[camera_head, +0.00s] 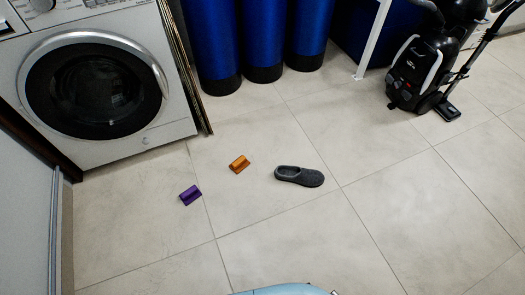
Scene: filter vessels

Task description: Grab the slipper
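A dark grey slipper (300,176) lies on the tiled floor near the middle of the view. Its opening faces up and to the left, and its toe points right. Neither of my grippers shows in the head view. Nothing touches the slipper.
An orange block (239,164) and a purple block (190,195) lie left of the slipper. A washing machine (150,133) stands at upper left. Blue filter vessels (265,40) stand at the back, and a black vacuum cleaner (420,70) at upper right. The floor (420,220) at right is clear.

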